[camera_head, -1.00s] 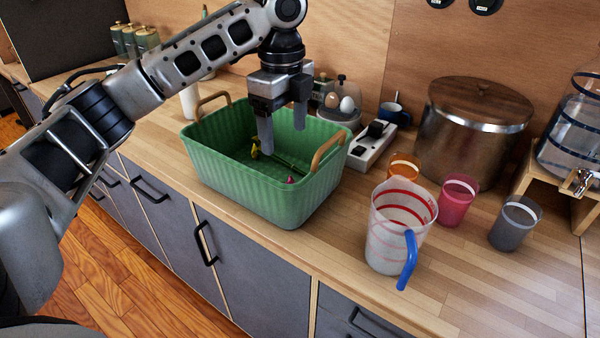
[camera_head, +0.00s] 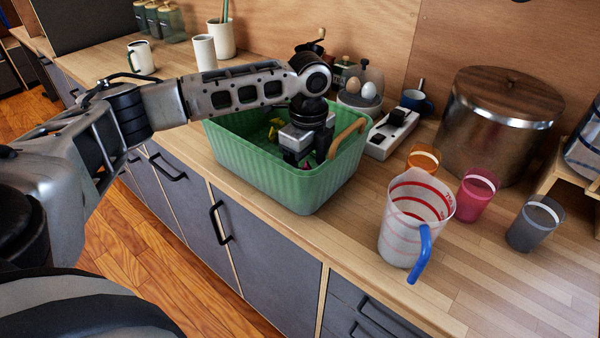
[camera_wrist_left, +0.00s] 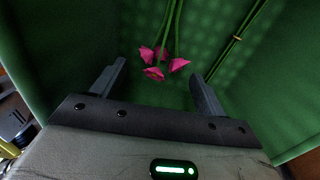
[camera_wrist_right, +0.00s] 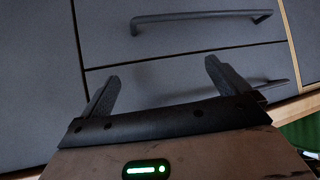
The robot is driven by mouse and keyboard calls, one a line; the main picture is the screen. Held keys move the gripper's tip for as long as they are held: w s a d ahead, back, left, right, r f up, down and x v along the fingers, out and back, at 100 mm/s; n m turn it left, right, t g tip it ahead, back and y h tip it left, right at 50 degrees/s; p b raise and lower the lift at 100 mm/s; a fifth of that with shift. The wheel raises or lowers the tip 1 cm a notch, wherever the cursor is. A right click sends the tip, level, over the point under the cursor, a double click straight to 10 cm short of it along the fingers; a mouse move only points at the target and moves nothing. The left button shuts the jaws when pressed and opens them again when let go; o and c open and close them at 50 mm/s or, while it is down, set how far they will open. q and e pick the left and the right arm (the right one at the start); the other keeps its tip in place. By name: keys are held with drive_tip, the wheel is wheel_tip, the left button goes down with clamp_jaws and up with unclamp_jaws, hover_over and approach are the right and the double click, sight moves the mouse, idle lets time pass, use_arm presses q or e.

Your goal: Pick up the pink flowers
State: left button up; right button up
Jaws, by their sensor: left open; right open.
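The pink flowers (camera_wrist_left: 155,72) lie inside the green basket (camera_head: 258,178), their green stems running up and away in the left wrist view. A bit of pink also shows in the head view (camera_head: 308,165) beside my gripper. My left gripper (camera_wrist_left: 160,78) is open and reaches down into the basket, its fingers on either side of the pink blossoms and not touching them. In the head view its fingertips are hidden in the basket. My right gripper (camera_wrist_right: 160,78) is open and empty, in front of grey drawer fronts.
Yellow flowers (camera_head: 273,132) and another stem (camera_wrist_left: 238,37) lie in the basket. A basket handle (camera_head: 347,137) stands up at the right. A measuring cup (camera_head: 402,235), several coloured cups and a power strip (camera_head: 391,134) stand on the counter right of the basket.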

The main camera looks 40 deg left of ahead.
use_arm(q)
drive_tip(key=shift+f, duration=1.35)
drive_tip(key=c, duration=1.1)
drive_tip(key=shift+o, duration=0.2)
drive_tip(key=shift+r, duration=0.1)
